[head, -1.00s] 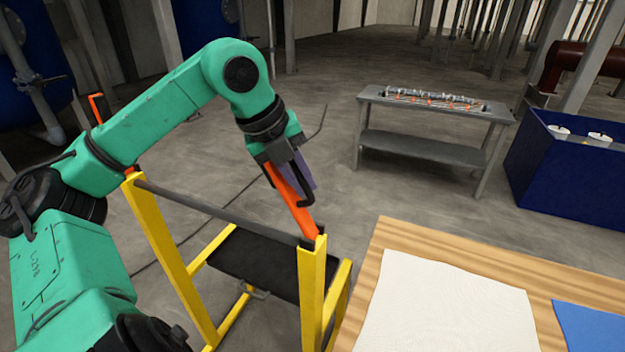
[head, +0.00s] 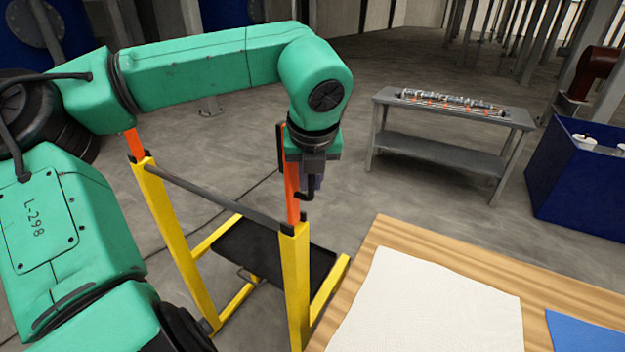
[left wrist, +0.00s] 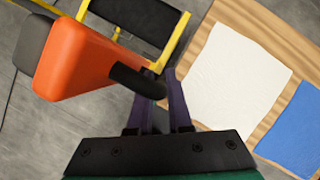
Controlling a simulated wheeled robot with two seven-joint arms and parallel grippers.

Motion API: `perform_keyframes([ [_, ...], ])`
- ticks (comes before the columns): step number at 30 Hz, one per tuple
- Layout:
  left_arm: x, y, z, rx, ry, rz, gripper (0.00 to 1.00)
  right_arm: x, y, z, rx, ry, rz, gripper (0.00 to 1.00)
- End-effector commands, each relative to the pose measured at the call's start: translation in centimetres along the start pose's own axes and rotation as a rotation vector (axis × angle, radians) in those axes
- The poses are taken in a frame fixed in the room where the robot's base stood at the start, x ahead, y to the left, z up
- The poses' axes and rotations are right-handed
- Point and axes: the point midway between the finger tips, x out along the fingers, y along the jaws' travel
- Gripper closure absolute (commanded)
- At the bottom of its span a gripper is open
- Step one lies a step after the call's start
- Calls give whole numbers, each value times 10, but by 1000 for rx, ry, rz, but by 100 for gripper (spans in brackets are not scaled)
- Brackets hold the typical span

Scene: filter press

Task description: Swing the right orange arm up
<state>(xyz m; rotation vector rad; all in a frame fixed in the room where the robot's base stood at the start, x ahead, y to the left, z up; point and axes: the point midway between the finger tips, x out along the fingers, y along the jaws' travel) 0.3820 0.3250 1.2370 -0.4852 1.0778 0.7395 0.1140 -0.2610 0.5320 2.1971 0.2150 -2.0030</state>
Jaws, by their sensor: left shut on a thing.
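The right orange arm (head: 292,190) stands nearly upright on top of the right yellow post of a frame. My left gripper (head: 310,182) is at the arm's upper part and shut on its black handle. In the left wrist view the orange arm (left wrist: 75,62) is large at upper left, and its black handle (left wrist: 135,80) reaches to the purple fingers (left wrist: 162,105). The left orange arm (head: 134,142) stands on the left post, its upper part hidden behind my green arm. My right gripper is not in view.
The yellow frame (head: 295,285) has a grey crossbar (head: 205,195) and a low black tray. A wooden table (head: 375,240) with white and blue cloths is close at right. Behind are a grey bench (head: 440,155) and a blue bin (head: 580,180). Bare floor lies between.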

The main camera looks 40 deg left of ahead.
Motion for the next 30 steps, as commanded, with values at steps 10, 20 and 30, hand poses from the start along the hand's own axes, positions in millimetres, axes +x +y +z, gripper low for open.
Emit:
perform_keyframes([
  [10, 1, 0, -1, 4, 2, 3, 70, 1, -4, 0, 2, 1, -6, 70],
  [20, -3, 1, 0, 1, 1, 3, 70, 2, -5, 0, 2, 1, -7, 70],
  [30, -86, -1, -1, 0, -5, 4, 70, 20, -5, 2, 1, 1, -6, 70],
])
